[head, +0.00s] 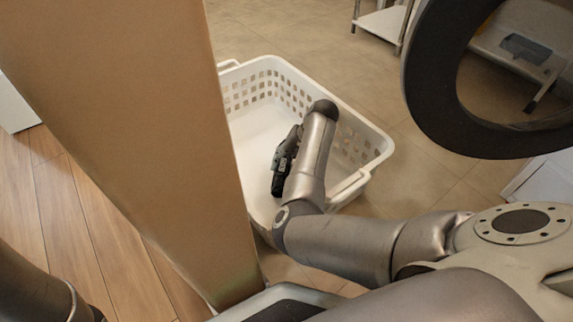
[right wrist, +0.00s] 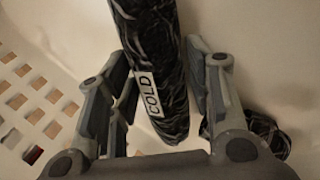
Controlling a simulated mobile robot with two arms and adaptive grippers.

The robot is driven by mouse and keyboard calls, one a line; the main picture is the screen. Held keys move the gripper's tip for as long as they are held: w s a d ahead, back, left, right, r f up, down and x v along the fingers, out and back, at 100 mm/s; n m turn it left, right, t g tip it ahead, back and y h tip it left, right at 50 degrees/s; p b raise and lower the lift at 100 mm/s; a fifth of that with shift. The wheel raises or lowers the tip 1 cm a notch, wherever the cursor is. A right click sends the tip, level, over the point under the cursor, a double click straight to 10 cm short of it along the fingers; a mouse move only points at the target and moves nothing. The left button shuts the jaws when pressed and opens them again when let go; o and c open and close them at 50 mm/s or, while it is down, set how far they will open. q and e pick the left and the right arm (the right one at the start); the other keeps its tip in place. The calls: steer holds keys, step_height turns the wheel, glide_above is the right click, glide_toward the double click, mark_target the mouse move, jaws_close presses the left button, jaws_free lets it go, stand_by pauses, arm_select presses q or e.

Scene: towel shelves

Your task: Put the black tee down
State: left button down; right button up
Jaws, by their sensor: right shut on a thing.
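The black tee (right wrist: 155,75) shows in the right wrist view as a dark, grey-streaked cloth shape with a white label reading COLD. It runs between the two fingers of my right gripper (right wrist: 163,85), which is shut on it. A second piece of similar dark streaked cloth (right wrist: 262,135) shows beside the right finger; I cannot tell if it is part of the tee. In the head view my right gripper (head: 282,168) points down inside the outline of the white basket (head: 362,140). The tee cannot be made out there. My left gripper is out of view.
A tall tan panel (head: 120,110) stands close on the left and covers the basket's left side. A dark round ring, like a door (head: 425,80), juts in at upper right. A small white shelf unit (head: 385,22) stands behind. Tiled floor (head: 300,35) is clear behind the basket.

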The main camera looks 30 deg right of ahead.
steer(key=shift+f, duration=0.1)
steer(key=o, duration=1.2)
steer(key=shift+d+r+p, duration=0.1)
steer(key=shift+r+p, duration=0.3)
steer(key=shift+r, duration=0.2)
steer(key=shift+p+v, duration=3.65)
steer(key=shift+v, duration=1.9)
steer(key=shift+s, duration=0.15)
